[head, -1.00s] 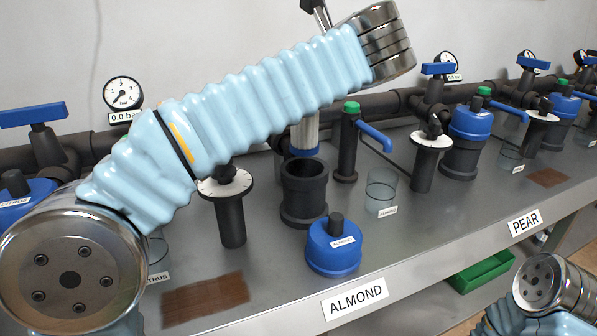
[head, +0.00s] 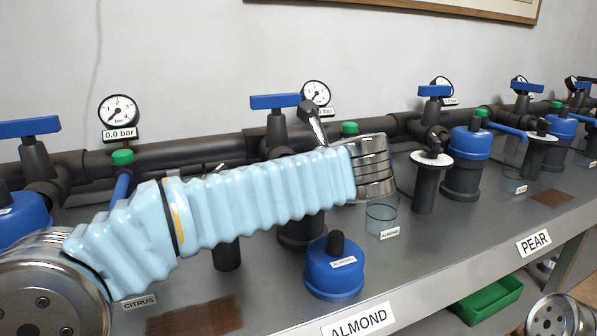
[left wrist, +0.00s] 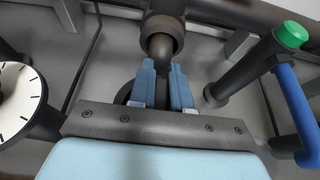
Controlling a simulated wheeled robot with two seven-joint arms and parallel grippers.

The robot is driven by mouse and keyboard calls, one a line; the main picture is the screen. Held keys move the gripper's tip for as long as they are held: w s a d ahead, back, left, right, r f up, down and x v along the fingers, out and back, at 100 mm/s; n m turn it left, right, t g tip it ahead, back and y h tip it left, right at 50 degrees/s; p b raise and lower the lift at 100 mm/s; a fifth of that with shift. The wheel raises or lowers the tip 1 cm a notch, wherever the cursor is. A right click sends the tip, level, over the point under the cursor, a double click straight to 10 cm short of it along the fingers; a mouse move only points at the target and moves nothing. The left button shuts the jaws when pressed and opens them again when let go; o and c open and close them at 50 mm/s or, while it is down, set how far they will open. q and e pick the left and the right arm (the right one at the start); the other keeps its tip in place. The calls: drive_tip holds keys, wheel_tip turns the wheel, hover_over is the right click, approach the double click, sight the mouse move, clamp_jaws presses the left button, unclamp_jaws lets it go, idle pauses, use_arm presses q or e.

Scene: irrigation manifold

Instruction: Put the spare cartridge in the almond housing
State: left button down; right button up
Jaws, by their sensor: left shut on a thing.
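The almond housing (head: 300,236) is a dark open cup behind the ALMOND label, its top hidden by my left arm. Its blue cap (head: 334,270) stands on the bench in front of it. In the head view my left gripper and the spare cartridge are hidden behind my pale blue sleeve. A dark round rim shows behind the fingers. How deep the cartridge sits in the housing cannot be seen. My right gripper is out of view.
A green-topped post with a blue lever (left wrist: 292,100) stands close on the right in the wrist view. A white dial (left wrist: 18,100) is on the left. A clear cup (head: 381,217) stands right of the housing. Pipes and valves run along the back.

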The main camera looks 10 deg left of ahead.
use_arm(q)
drive_tip(key=shift+f, duration=0.1)
drive_tip(key=shift+f, duration=0.1)
drive_tip(key=c, duration=1.1)
unclamp_jaws()
drive_tip(key=shift+f, duration=0.25)
drive_tip(key=shift+s+d+r, duration=0.1)
drive_tip(key=shift+s+r, duration=0.1)
drive_tip(key=shift+r, duration=0.25)
drive_tip(key=p+v, duration=0.1)
drive_tip(key=v, duration=1)
drive_tip(key=shift+s+d+r+p, duration=0.15)
drive_tip(key=shift+d+p, duration=0.05)
drive_tip(key=shift+p, duration=0.2)
